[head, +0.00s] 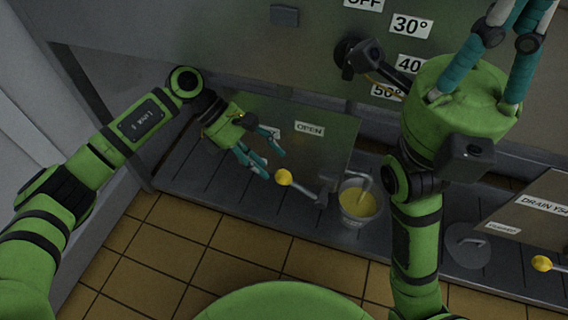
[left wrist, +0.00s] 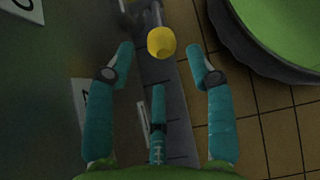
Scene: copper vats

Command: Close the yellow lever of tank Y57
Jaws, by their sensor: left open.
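A lever with a round yellow knob (head: 283,176) sticks out to the left of its dark valve, below a plate marked OPEN (head: 309,129). The knob also shows in the left wrist view (left wrist: 161,41), centred just beyond my fingertips. My left gripper (head: 266,164) is open and empty, its fingers pointing down and right, close to the knob. I cannot tell whether they touch it. No Y57 marking is readable. My right gripper (head: 508,52) is raised at the upper right, and its fingertips are cut off by the frame edge.
A bucket (head: 357,205) with yellow liquid stands right of the lever, under the spout. Another yellow knob (head: 542,263) is at the far right, by a panel reading DRAIN Y54 (head: 545,206). A dark dial (head: 358,58) with temperature labels is above. A grey lid (head: 467,246) lies on the ledge.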

